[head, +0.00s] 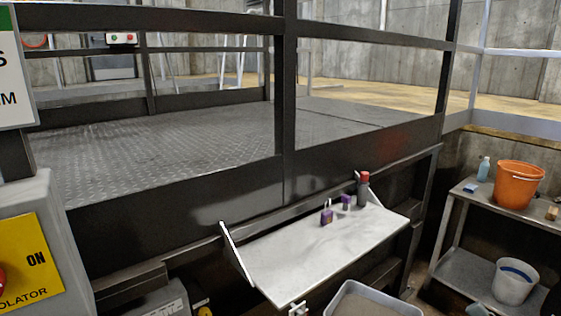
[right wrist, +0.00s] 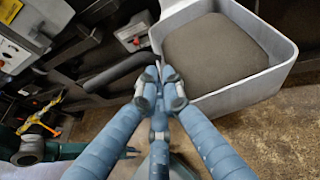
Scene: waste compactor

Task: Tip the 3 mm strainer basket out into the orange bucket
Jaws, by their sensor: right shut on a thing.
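A grey, square-walled basket (head: 345,309), which I take for the 3 mm strainer basket, shows at the bottom of the head view. In the right wrist view the basket (right wrist: 285,78) holds a dark grey, level mass. My right gripper (right wrist: 162,76) is shut at the basket's near left corner; its fingertips hide the exact grip. The orange bucket (head: 518,187) stands upright on the upper shelf at the right of the head view. Its inside is mostly hidden. My left gripper is in neither view.
A blue bottle (head: 484,169) and small blocks stand near the bucket on the metal shelf (head: 487,202). A white bucket (head: 515,283) is on the lower shelf. Dark railings rise behind.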

